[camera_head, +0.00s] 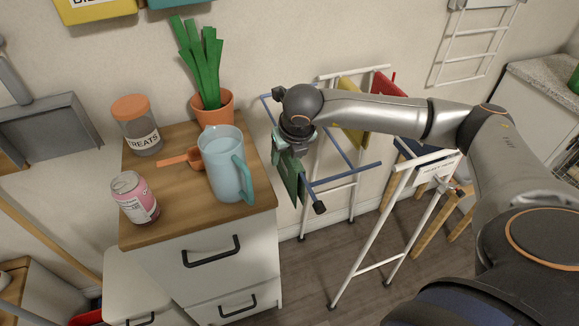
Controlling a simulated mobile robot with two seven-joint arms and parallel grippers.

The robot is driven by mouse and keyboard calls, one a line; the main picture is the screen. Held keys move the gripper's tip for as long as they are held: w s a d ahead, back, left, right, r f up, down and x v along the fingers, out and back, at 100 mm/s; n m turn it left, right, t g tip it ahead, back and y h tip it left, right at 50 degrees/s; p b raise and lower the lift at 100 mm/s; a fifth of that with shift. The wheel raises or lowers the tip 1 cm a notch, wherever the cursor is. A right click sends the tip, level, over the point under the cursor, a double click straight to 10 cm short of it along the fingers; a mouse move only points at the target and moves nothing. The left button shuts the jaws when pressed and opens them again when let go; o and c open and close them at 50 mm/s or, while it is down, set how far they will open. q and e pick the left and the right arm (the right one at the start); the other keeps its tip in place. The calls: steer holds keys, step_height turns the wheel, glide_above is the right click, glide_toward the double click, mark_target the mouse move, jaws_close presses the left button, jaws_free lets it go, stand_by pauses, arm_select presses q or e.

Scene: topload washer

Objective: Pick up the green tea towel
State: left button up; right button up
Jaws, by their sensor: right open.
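The green tea towel (288,177) hangs over a blue rail of the drying rack, just right of the wooden counter top. It is dark green and partly hidden by my right wrist. My right gripper (288,155) is directly above the towel, pointing down at its upper part. Its jaws are open; I cannot tell whether they touch the cloth. My left gripper is not in view.
A cabinet with a wooden top (180,222) stands left of the rack, holding a blue jug (222,168), a pink can (135,198), a treats jar (138,130) and a potted plant (213,105). Yellow (353,125) and red (383,88) cloths hang behind my right arm. White rack legs (372,240) stand in front.

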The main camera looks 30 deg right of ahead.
steer(key=shift+f+b, duration=0.25)
steer(key=shift+b, duration=0.15)
stand_by(0.4)
jaws_close()
stand_by(0.4)
